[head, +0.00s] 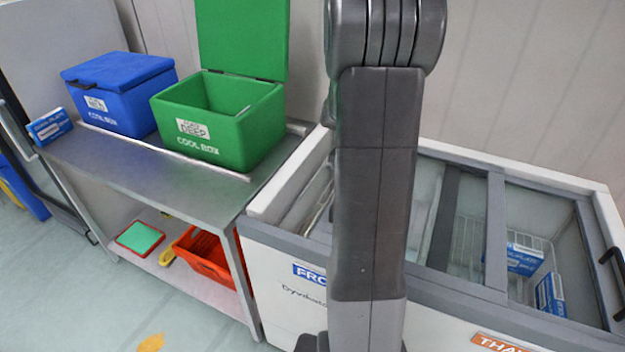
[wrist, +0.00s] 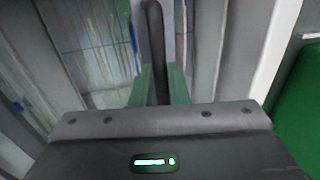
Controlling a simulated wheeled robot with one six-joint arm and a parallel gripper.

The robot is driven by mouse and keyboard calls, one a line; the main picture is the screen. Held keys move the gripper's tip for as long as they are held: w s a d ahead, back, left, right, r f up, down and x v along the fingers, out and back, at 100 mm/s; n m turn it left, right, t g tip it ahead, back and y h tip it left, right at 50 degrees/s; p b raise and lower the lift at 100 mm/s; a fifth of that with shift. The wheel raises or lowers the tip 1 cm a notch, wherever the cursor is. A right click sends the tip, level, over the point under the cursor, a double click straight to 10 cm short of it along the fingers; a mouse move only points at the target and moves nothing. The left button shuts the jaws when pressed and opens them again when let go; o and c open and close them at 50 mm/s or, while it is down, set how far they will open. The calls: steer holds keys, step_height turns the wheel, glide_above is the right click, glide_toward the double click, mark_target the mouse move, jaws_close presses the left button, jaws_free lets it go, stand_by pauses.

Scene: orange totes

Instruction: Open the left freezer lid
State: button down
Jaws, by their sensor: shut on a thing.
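The chest freezer (head: 262,236) stands at the right in the head view, with glass lids in grey frames. The left lid lies largely behind my arm in the head view; its glass (wrist: 90,40) shows in the wrist view. Its dark upright-looking handle (wrist: 153,40) runs between the greenish fingers of my gripper (wrist: 161,85), which is shut on it. My gripper is hidden in the head view. How far the left lid stands from the freezer's left rim cannot be told clearly. The right lid (head: 495,230) has a black handle (head: 612,262) at its right end.
A steel table (head: 85,160) adjoins the freezer's left side. It carries a blue cool box (head: 120,95), an open green cool box (head: 215,120) and a small blue carton (head: 50,126). An orange basket (head: 203,258) is on its lower shelf. Blue-and-white packs (head: 524,258) lie inside the freezer.

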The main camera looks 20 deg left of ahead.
steer(key=d, duration=0.6)
steer(key=s+d, duration=0.1)
steer(key=d, duration=0.5)
steer(key=s+d, duration=0.1)
steer(key=d, duration=0.5)
steer(key=shift+s, duration=0.25)
steer(key=c, duration=1.4)
jaws_free()
steer(key=shift+r, duration=0.1)
step_height(320, 180, up, 13)
steer(key=d, duration=0.2)
steer(key=shift+s+d+r, duration=0.15)
steer(key=shift+d+r, duration=0.05)
steer(key=shift+d, duration=0.15)
steer(key=shift+f, duration=0.1)
steer(key=a+f, duration=0.1)
steer(key=f, duration=0.3)
steer(key=a+f, duration=0.1)
steer(key=f, duration=0.8)
steer(key=shift+a+f, duration=0.3)
steer(key=shift+a, duration=0.1)
steer(key=shift+w+a+r, duration=0.1)
steer(key=shift+w+a, duration=0.1)
steer(key=shift+a, duration=0.05)
